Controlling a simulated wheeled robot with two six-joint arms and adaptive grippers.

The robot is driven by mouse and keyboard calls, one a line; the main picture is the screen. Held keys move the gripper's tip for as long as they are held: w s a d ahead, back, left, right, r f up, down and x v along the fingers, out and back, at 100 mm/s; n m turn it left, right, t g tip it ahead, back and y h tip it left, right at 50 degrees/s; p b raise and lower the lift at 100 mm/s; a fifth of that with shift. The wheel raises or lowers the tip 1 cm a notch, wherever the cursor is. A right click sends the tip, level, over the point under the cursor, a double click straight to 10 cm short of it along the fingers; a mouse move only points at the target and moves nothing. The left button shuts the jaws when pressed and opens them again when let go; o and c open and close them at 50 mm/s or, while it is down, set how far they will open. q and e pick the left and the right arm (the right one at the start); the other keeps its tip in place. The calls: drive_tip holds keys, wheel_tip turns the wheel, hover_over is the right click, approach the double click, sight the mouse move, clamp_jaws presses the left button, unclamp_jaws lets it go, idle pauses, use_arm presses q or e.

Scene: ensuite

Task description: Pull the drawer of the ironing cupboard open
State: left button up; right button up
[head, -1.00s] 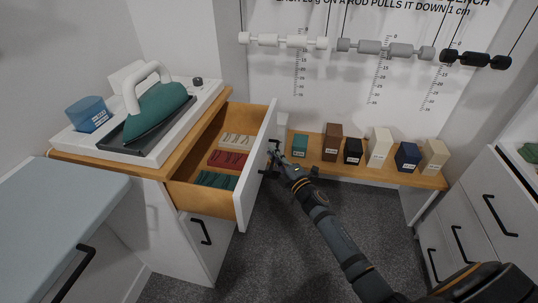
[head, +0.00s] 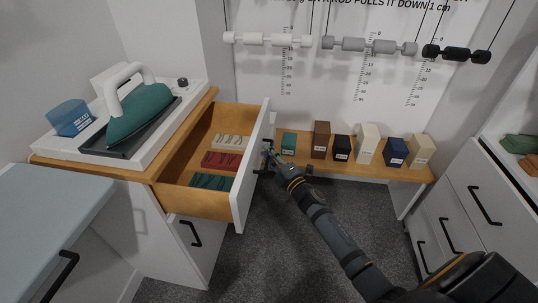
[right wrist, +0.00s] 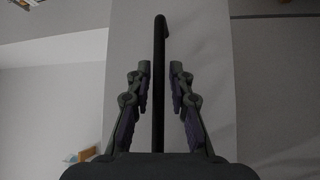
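The ironing cupboard (head: 186,255) stands at the left in the head view. Its drawer (head: 236,213) is pulled well out, and folded cream, red and green items (head: 222,160) lie inside. My right gripper (head: 268,154) is at the outer face of the drawer front. In the right wrist view the dark bar handle (right wrist: 159,100) runs between the two fingers (right wrist: 160,72), with a gap showing on each side. The fingers are apart, around the handle. Part of the handle is hidden by the gripper in the head view. My left gripper is out of view.
An iron (head: 140,112) stands on a white board on the cupboard top beside a blue container (head: 69,118). A low wooden shelf (head: 375,172) with several small boxes is behind my arm. White drawers (head: 470,205) stand at the right. Grey carpet is clear below.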

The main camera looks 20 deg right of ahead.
drive_tip(key=shift+s, duration=0.1)
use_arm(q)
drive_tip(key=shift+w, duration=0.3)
use_arm(e)
drive_tip(key=v, duration=1.1)
drive_tip(key=shift+s, duration=0.4)
drive_tip(key=shift+d, duration=0.1)
